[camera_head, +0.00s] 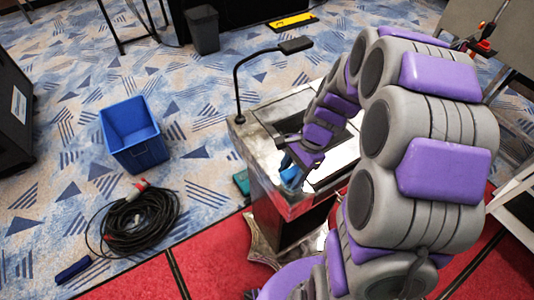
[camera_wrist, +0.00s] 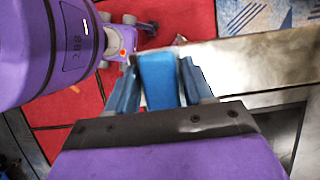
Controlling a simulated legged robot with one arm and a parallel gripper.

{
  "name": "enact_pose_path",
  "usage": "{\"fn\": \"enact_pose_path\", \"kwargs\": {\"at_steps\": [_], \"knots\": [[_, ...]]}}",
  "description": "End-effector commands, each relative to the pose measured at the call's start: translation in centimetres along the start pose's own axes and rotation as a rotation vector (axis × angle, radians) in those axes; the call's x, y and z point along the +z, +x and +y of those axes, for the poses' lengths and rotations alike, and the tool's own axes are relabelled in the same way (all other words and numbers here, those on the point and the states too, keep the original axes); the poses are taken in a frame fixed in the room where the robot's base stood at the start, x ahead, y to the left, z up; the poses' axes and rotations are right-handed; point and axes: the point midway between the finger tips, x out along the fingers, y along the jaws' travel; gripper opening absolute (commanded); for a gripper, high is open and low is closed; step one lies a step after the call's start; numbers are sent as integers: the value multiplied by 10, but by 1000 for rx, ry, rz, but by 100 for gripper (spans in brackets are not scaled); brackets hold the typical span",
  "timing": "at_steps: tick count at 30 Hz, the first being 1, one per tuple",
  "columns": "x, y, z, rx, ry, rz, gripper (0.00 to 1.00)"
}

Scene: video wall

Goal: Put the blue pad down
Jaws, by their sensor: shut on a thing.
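The blue pad (camera_wrist: 158,80) sits between the two blue fingers of my gripper (camera_wrist: 160,75) in the wrist view. My gripper is shut on it. In the head view, my arm reaches down to the grey metal stand (camera_head: 245,142), and my gripper (camera_head: 290,173) is at its top near the front edge. The pad is hard to tell from the blue fingers there. I cannot tell whether the pad touches the stand's top.
A blue bin (camera_head: 150,155) stands on the carpet at the left. A black cable coil (camera_head: 140,220) and a dark blue object (camera_head: 73,270) lie nearer. A thin black gooseneck (camera_head: 238,85) rises from the stand's back corner. A teal object (camera_head: 241,182) is beside the stand.

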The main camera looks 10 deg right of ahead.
Motion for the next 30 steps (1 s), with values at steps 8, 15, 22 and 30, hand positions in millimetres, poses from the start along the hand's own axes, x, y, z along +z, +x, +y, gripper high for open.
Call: {"fn": "enact_pose_path", "kwargs": {"at_steps": [8, 15, 22, 30], "knots": [[0, 7, -68, 2, -5, 11, 28], [-10, 8, -112, 0, -3, 8, 28], [-16, 6, -125, -1, -1, 3, 28], [-22, 32, -131, 3, 1, 5, 28]]}}
